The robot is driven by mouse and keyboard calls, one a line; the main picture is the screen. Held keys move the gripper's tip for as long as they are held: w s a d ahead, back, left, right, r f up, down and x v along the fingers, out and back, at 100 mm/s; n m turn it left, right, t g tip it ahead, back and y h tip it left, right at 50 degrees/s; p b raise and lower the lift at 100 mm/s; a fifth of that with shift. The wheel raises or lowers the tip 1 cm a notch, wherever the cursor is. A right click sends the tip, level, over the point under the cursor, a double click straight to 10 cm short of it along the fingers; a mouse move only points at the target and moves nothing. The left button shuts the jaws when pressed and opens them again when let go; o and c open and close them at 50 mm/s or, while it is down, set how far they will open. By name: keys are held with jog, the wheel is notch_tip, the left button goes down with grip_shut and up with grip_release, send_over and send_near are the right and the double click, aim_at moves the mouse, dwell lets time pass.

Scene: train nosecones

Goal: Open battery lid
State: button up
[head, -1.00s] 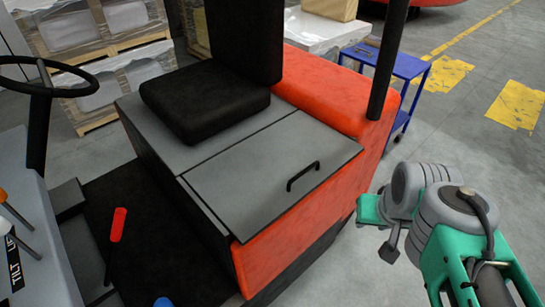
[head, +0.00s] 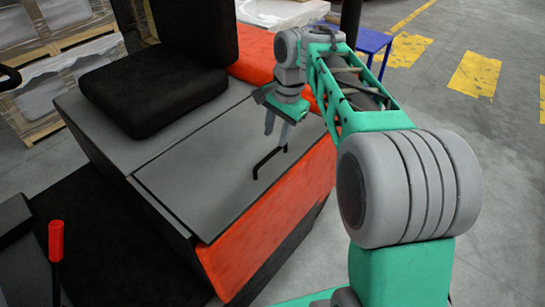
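The battery lid (head: 205,175) is a flat grey panel on the forklift, in front of the black seat, and it lies closed. Its black bar handle (head: 268,161) stands near the lid's right edge. My gripper (head: 277,140) hangs over the lid with its fingers pointing down, just above and behind the handle. The two fingers show as apart, with nothing seen between them. The far end of the handle lies close to the fingertips in the picture; I cannot tell whether they touch.
The black seat (head: 160,88) rises behind the lid. The orange body (head: 268,220) borders the lid's right side. A red-topped lever (head: 56,240) stands at lower left. A blue cart (head: 372,42) is at the back, beyond my arm. Grey floor (head: 490,190) is open to the right.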

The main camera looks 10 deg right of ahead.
aim_at(271, 153)
jog(key=f, duration=0.2)
jog(key=w+f, duration=0.1)
jog(key=f, duration=0.4)
jog(key=shift+w+a+f, duration=0.15)
jog(key=shift+a+f, duration=0.05)
jog(key=shift+a, duration=0.2)
grip_shut()
dwell(0.9)
